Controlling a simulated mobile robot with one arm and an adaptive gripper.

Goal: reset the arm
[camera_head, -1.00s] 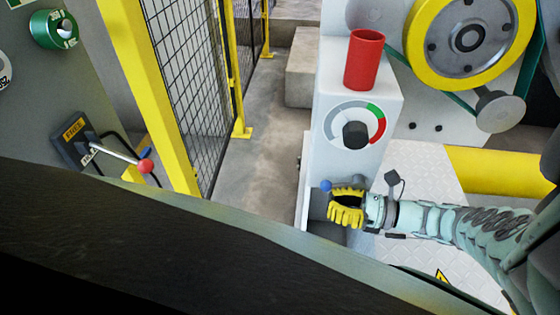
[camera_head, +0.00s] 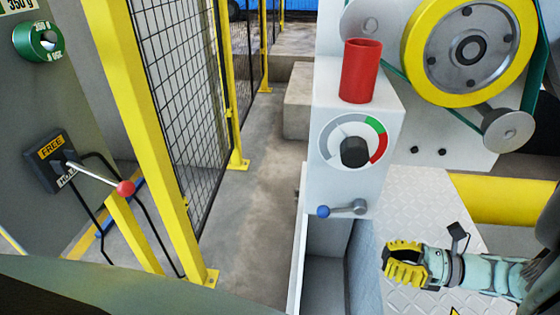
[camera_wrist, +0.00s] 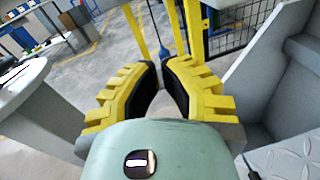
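My gripper (camera_head: 390,268) has yellow ribbed fingers with dark inner pads. In the head view it is over the pale tread-plate floor, at the lower right. It is below and to the right of the blue-knobbed lever (camera_head: 343,209), apart from it. In the wrist view the two fingers (camera_wrist: 160,66) stand apart with a narrow gap at the tips, and floor shows through. Nothing is held. My arm reaches in from the right edge.
The white machine post (camera_head: 335,185) carries a dial (camera_head: 353,150) and a red cylinder (camera_head: 361,70). A yellow-rimmed wheel (camera_head: 468,46) is at the upper right. A FREE/HOLD lever box (camera_head: 50,163) with a red ball is at the left. Yellow-framed mesh fencing (camera_head: 190,90) stands behind.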

